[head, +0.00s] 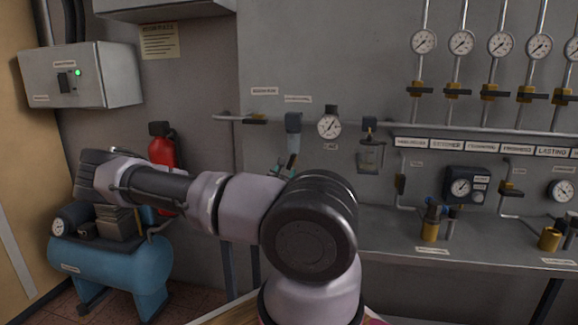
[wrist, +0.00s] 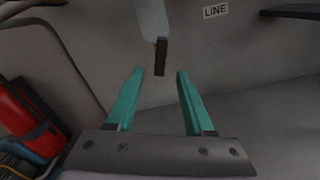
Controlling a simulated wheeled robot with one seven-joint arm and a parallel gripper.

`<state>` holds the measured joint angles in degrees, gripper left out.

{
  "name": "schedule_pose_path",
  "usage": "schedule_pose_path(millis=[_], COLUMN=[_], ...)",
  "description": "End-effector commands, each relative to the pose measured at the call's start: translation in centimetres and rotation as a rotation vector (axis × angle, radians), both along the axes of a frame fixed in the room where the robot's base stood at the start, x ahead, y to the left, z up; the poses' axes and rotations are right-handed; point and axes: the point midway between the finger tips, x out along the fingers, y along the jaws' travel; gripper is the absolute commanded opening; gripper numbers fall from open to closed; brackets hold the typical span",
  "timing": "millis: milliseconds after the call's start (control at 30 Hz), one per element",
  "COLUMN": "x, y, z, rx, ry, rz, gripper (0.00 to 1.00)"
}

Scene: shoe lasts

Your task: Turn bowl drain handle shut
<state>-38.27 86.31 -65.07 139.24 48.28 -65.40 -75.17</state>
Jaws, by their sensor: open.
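The filter bowl (head: 293,122) hangs from the wall pipe, left of the middle gauge. Its pale lower end (wrist: 151,18) shows at the top of the wrist view. The dark drain handle (wrist: 161,56) hangs below it, with a small brass-coloured part beside its upper end. My gripper (wrist: 160,72) is open, with two teal fingers apart and nothing between them. The handle's lower end is just above the gap between the fingertips in the wrist picture; whether they touch it I cannot tell. In the head view my gripper (head: 285,167) is partly hidden behind my arm, just under the bowl.
A bench (head: 400,222) with valves runs below.

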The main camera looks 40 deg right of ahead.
Motion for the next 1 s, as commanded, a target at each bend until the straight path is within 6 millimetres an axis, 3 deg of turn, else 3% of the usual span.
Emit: schedule_pose_path(millis=[300,767,900,1000], x=[3.5,4.4,4.4,4.4], y=[-4.2,-5.2,-5.2,-5.2], z=[0.1,0.1,0.0,0.0], rx=[0.001,0.001,0.001,0.002], ry=[-0.004,-0.003,-0.003,-0.002], rz=[-0.002,-0.001,-0.001,-0.001], gripper=[0.53,0.53,0.0,0.0])
